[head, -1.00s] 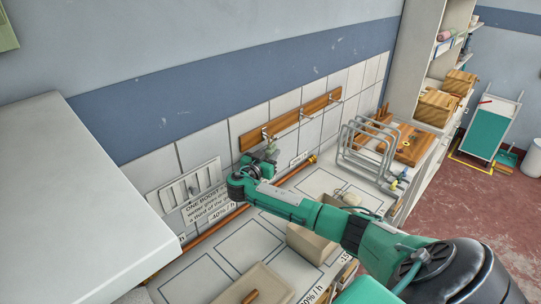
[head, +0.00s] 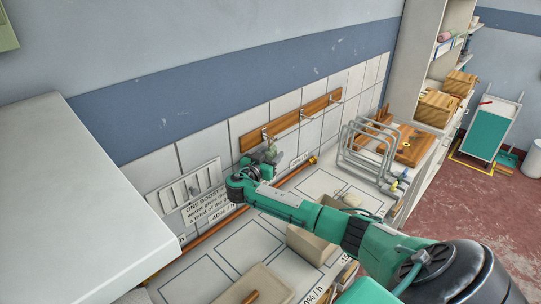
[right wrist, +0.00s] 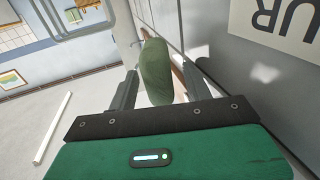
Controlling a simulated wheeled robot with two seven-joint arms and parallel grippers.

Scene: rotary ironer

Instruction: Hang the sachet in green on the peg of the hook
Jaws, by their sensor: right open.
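The green sachet (head: 271,150) is at the wall, just below the leftmost hook (head: 265,136) of the wooden hook rail (head: 290,120). In the right wrist view the sachet (right wrist: 156,75) is a rounded, dull green bag, upright between the fingers. My right gripper (head: 262,158) is open around it; in the right wrist view the fingers (right wrist: 157,88) stand apart, with a clear gap at the left one. Whether the sachet's top is looped over the peg is too small to tell. My left gripper is not in view.
Below the rail is a white counter with outlined areas (head: 211,280), a beige block (head: 310,243) and a wire rack (head: 362,150). A copper-coloured pipe (head: 212,235) runs along the wall. A white cabinet-like block (head: 75,190) fills the left side.

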